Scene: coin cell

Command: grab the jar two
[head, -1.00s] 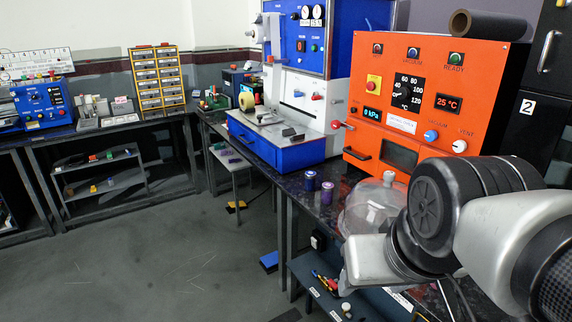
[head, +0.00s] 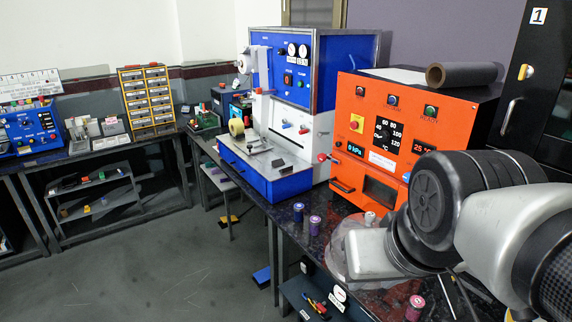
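Two small capped jars stand upright on the dark speckled bench, left of the glass dome: a dark blue one (head: 298,212) and a purple one (head: 315,225) close by it. A pink-red jar-like cylinder (head: 414,308) shows at the bottom, right of the dome. I cannot read any number on them, so I cannot tell which is jar two. My arm fills the right side and hides part of the bench. My gripper is not in view.
The clear glass dome (head: 341,258) stands on the bench, partly behind my arm. Behind are the orange vacuum oven (head: 345,110) and the blue press machine (head: 268,180). A dark roll (head: 465,74) lies on the oven. Open floor (head: 150,270) is at the left.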

